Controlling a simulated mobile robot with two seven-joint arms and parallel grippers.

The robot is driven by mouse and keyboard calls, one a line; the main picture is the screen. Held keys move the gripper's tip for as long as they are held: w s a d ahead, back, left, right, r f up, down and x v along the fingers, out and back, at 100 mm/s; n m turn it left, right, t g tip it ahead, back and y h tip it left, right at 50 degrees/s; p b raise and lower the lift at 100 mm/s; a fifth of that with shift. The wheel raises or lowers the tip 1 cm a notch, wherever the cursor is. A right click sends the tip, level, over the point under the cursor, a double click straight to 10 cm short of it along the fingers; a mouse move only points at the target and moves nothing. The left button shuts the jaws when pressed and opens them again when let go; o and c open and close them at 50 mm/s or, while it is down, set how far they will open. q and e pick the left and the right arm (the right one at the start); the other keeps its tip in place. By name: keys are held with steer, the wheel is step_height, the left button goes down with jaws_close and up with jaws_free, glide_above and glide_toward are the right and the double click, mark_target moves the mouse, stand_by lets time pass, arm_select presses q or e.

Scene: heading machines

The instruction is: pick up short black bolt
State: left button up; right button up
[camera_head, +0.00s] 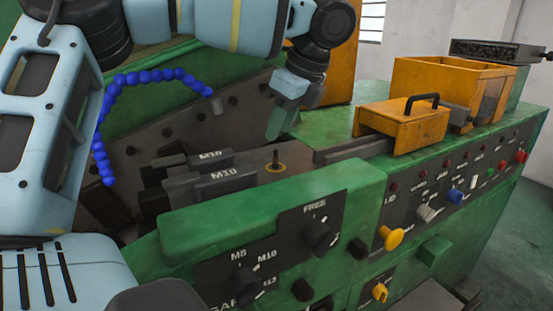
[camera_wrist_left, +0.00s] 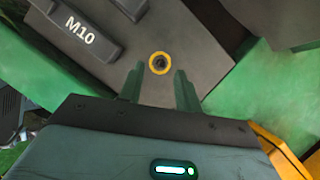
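The short black bolt (camera_head: 276,154) stands upright in a yellow ring (camera_head: 275,167) on the dark plate of the green machine. In the left wrist view the bolt (camera_wrist_left: 159,63) shows from above as a dark spot inside the yellow ring. My left gripper (camera_head: 278,130) hangs above the plate, near the bolt and apart from it. In the left wrist view its two green fingers (camera_wrist_left: 158,85) are spread with an empty gap, and the bolt shows just beyond the gap. My right gripper is not in view.
Dark blocks marked M10 (camera_head: 228,178) lie left of the bolt. A blue beaded hose (camera_head: 150,77) arches behind them. A green front panel with knobs (camera_head: 318,236) rises before the plate. An orange box with a black handle (camera_head: 403,128) stands to the right.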

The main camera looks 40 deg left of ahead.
mark_target(275, 150)
arm_select(q)
steer(key=shift+w+a+f, duration=0.1)
steer(key=shift+a+f, duration=0.2)
steer(key=shift+f, duration=0.4)
steer(key=shift+w+d+p+x, duration=0.1)
steer(key=shift+p+x, duration=0.15)
steer(key=shift+x, duration=1.05)
steer(key=shift+w+d+p+x, duration=0.1)
steer(key=shift+p+x, duration=0.1)
steer(key=shift+x, duration=1.1)
steer(key=shift+d+f, duration=0.1)
steer(key=shift+c, duration=0.4)
jaws_close()
